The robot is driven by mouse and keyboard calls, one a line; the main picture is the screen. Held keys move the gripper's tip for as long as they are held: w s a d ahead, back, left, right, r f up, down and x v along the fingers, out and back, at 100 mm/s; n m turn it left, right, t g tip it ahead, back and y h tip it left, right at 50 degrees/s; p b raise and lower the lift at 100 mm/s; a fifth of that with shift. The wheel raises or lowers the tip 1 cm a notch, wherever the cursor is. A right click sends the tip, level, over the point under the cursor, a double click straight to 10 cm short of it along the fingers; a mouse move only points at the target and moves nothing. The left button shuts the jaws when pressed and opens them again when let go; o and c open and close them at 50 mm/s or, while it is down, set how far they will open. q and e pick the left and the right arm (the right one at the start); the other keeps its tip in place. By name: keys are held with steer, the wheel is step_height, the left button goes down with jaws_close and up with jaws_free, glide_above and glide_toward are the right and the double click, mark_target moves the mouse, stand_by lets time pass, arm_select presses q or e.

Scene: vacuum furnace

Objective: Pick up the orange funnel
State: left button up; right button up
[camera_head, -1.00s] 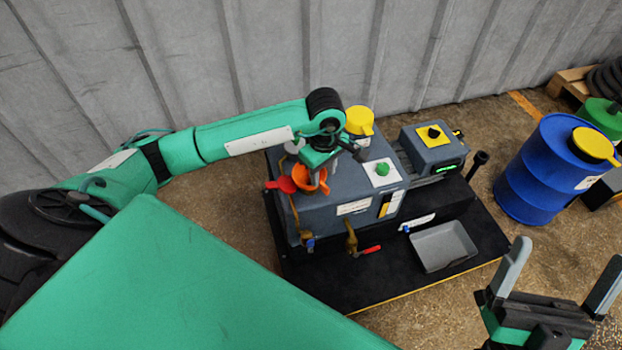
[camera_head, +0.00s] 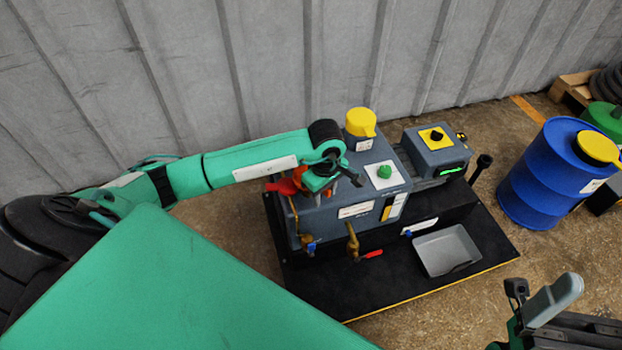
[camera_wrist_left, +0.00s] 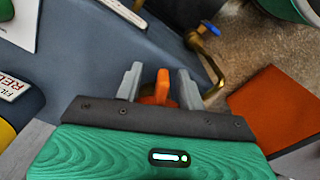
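The orange funnel (camera_head: 301,172) is at the left end of the grey machine's top, mostly hidden by my left gripper in the head view. In the left wrist view, an upright orange part of the funnel (camera_wrist_left: 162,88) stands between the two grey fingers of my left gripper (camera_wrist_left: 160,82). The fingers are apart, with gaps seeming to show on either side of the orange part. My left gripper (camera_head: 320,183) points down over the funnel. My right gripper (camera_head: 548,305) is partly cut off at the lower right; one grey finger shows.
A red part (camera_head: 283,186) sits beside the funnel. The grey machine (camera_head: 345,205) carries a yellow-capped container (camera_head: 361,124), a green button (camera_head: 384,171) and brass valves (camera_head: 352,242). A grey tray (camera_head: 446,252) lies on the black base. A blue drum (camera_head: 545,180) stands right.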

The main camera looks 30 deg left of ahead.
arm_select(q)
jaws_close()
steer(key=shift+r, duration=0.1)
